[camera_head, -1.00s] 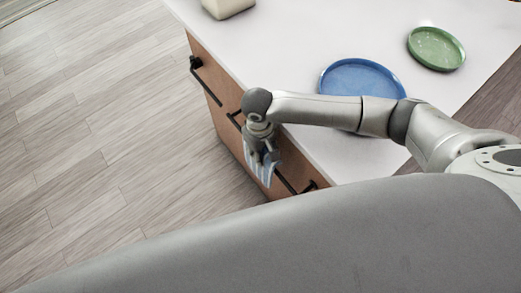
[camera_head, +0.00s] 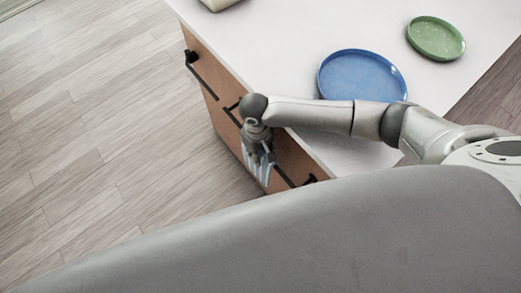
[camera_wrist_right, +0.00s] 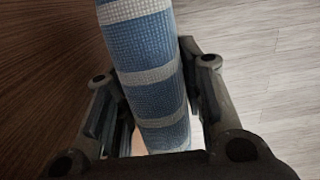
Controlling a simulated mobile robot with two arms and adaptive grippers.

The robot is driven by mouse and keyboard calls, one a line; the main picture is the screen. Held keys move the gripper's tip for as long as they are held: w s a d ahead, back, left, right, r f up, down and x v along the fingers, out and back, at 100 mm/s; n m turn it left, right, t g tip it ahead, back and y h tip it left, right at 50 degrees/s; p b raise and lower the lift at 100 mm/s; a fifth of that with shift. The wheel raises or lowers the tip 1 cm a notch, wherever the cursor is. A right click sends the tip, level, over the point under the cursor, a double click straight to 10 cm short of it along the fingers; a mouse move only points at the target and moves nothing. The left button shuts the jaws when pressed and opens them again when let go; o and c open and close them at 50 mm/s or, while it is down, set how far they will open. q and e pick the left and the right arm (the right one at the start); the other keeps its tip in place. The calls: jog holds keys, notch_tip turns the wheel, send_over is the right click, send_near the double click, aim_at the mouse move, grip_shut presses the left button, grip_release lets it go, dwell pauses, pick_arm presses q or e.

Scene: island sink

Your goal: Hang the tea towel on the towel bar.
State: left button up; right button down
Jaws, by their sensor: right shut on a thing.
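The tea towel is blue with white stripes. In the head view only a small part of the towel (camera_head: 262,171) shows, hanging below my right gripper (camera_head: 258,155) beside the wooden front of the island. In the right wrist view the towel (camera_wrist_right: 152,75) runs between the two fingers of the right gripper (camera_wrist_right: 158,105), which is shut on it. A black bar (camera_head: 284,178) on the island front lies just beside and behind the towel, partly hidden by it. I cannot tell whether the towel touches this bar. My left gripper is not in view.
More black bars, one at the far end (camera_head: 203,76), are fixed to the wooden front. On the white countertop (camera_head: 290,40) stand a blue plate (camera_head: 362,75) and a green plate (camera_head: 436,38). The wooden floor left of the island is clear.

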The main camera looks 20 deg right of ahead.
jog(key=c, duration=0.9)
grip_release()
jog(key=shift+r, duration=0.1)
jog(key=r, duration=0.7)
jog(key=shift+w+a+r, duration=0.15)
jog(key=shift+w+r, duration=0.05)
jog(key=shift+w, duration=0.05)
jog(key=shift+s, duration=0.1)
